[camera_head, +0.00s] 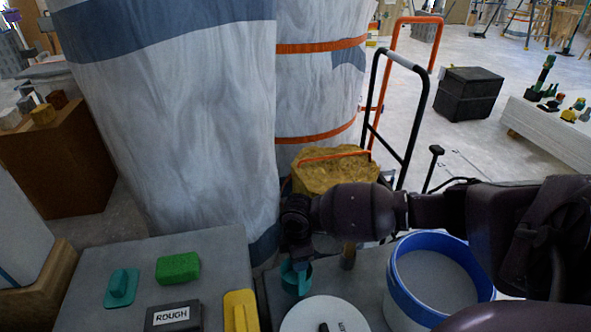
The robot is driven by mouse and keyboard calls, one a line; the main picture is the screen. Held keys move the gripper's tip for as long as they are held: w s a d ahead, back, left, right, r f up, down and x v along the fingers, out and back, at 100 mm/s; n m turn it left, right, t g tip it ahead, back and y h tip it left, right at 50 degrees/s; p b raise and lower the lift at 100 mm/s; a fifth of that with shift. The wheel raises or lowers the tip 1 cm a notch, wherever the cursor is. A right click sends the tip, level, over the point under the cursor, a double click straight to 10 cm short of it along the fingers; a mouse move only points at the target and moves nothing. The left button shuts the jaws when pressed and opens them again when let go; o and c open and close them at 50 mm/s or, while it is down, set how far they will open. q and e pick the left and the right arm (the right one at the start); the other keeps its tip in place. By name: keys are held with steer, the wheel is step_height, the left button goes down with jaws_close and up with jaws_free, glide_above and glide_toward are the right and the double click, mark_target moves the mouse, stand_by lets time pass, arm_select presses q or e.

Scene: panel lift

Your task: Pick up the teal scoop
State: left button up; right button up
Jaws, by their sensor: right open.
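My right gripper (299,262) reaches in from the right and points down right at the scoop. Its jaws are open; I cannot tell whether they touch the scoop or are around part of it. My left gripper is not in view.
A blue-rimmed bucket (391,283) stands right of the scoop, under my arm. A white disc (310,315) lies just in front. Left are a yellow tool (240,308), a box marked ROUGH (185,317), a green block (178,268) and a teal handled pad (121,287). Large wrapped columns (180,120) rise behind.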

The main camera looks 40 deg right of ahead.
steer(key=f+b, duration=0.1)
steer(key=f, duration=0.3)
steer(key=f+b, duration=0.1)
steer(key=shift+s+d+f+b, duration=0.15)
steer(key=shift+s+f+b, duration=0.15)
steer(key=shift+f, duration=0.1)
steer(key=shift+w+r, duration=0.1)
steer(key=shift+c, duration=0.2)
jaws_close()
